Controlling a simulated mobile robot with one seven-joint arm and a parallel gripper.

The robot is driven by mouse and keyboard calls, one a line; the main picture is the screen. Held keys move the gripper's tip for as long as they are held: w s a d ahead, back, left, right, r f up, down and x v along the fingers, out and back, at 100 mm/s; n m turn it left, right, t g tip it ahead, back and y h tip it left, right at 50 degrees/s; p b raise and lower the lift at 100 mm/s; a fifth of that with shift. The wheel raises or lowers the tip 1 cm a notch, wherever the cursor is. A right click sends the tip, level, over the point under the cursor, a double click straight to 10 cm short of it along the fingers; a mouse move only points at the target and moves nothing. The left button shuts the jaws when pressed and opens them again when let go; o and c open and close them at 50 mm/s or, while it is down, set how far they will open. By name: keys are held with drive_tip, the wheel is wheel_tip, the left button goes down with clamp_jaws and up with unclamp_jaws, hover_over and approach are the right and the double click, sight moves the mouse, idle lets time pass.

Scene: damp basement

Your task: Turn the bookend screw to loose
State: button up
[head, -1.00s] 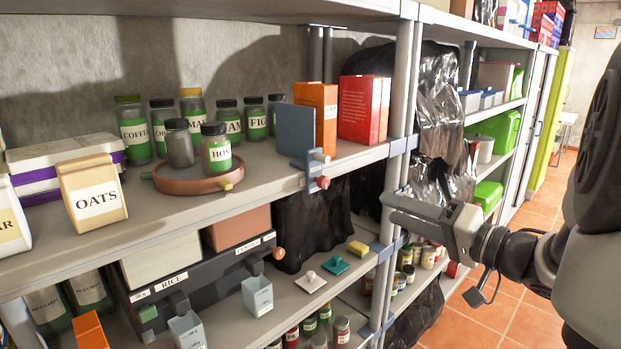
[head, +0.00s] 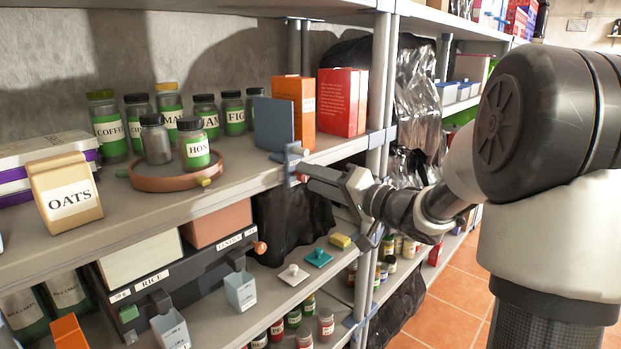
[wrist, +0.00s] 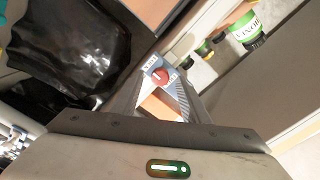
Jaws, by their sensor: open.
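The bookend (head: 273,125) is a blue-grey upright plate on the upper shelf, with a clamp (head: 291,158) at the shelf's front edge. Its screw is a round red knob, seen in the wrist view (wrist: 160,76) on a blue-grey plate with small lettering on either side that I cannot read. A pale mark shows on the knob's face. My gripper (head: 308,174) is at the shelf edge in front of the clamp, open and empty. In the wrist view the knob lies just beyond and between the fingertips (wrist: 158,93). In the head view the fingers mostly hide the knob; contact is unclear.
Orange (head: 294,105) and red (head: 342,102) boxes stand right of the bookend. A round brown tray (head: 150,184) with jars is to its left. A shelf post (head: 378,90) rises behind my wrist. Below are a black cloth (head: 290,215) and a drawer unit with an orange knob (head: 260,247).

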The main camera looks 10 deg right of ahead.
drive_tip(key=shift+w+a, duration=0.4)
drive_tip(key=shift+w, duration=0.15)
clamp_jaws()
drive_tip(key=c, duration=1.1)
unclamp_jaws()
